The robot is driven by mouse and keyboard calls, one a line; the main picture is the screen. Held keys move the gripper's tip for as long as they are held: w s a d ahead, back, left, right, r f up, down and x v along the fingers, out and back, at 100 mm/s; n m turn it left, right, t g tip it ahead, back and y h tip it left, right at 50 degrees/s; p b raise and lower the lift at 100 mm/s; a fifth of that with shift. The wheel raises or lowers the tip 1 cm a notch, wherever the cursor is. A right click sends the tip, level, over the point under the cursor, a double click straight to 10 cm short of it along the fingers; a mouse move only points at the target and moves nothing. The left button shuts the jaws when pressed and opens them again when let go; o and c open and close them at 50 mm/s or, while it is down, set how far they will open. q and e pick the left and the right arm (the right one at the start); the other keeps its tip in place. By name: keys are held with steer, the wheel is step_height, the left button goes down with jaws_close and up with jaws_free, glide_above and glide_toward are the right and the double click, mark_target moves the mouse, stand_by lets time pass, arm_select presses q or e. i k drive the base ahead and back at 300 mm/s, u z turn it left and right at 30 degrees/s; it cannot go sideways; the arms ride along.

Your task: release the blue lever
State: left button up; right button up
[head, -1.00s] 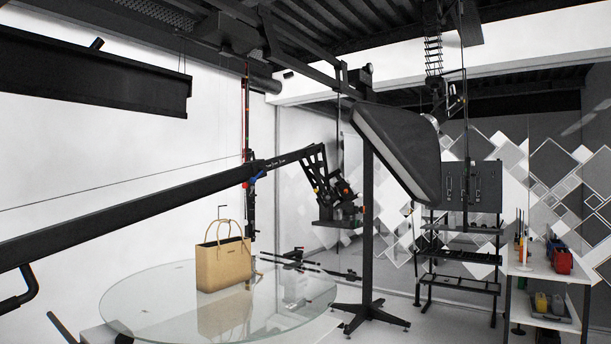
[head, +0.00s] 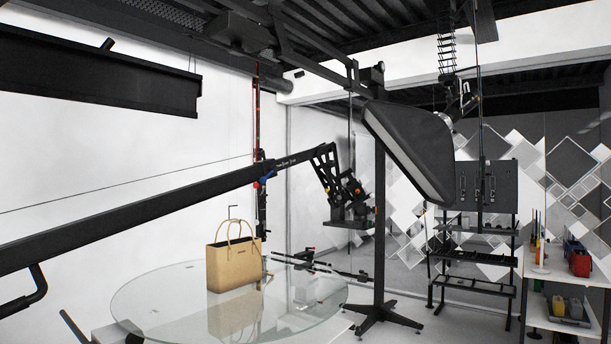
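A small blue lever (head: 267,176) sits on the long black boom arm (head: 150,212), where the boom meets a thin upright post (head: 261,215). It is small in the head view, and I cannot tell its exact position. The boom slants from the lower left up to a black bracketed head (head: 343,195). Neither of my grippers shows in the head view, and nothing is seen touching the lever.
A round glass turntable (head: 155,300) bears a tan handbag (head: 233,265) below the boom. A large softbox light (head: 410,145) hangs right of centre on a black stand (head: 379,250). Shelves (head: 562,262) with coloured items stand at the right. A black beam (head: 100,75) crosses the upper left.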

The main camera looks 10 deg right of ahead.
mark_target(272, 169)
steer(key=u, duration=0.95)
steer(key=i, duration=0.2)
steer(key=z, duration=3.35)
steer(key=i, duration=1.45)
steer(key=u, duration=1.6)
